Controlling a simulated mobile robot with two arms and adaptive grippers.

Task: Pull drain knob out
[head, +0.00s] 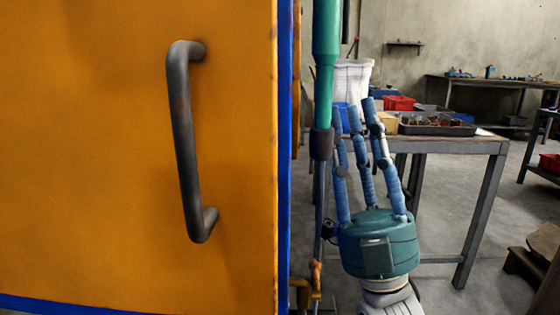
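My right gripper (355,115) stands upright right of the blaster cabinet, its blue fingers pointing up from a green palm. The fingers are extended and apart, with nothing seen between them, so it looks open. The fingers are close to the green and dark vertical pipe (326,70) in the picture; I cannot tell whether they touch it. A small yellow-orange fitting (308,288) sits low by the cabinet edge, left of the palm. I cannot tell whether it is the drain knob; no other knob is clear. My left gripper is not in view.
The orange cabinet door (90,140) with a dark bar handle (183,140) fills the left side. Its blue edge (284,160) stands beside the pipe. A workbench (460,146) with trays and bins stands behind my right gripper.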

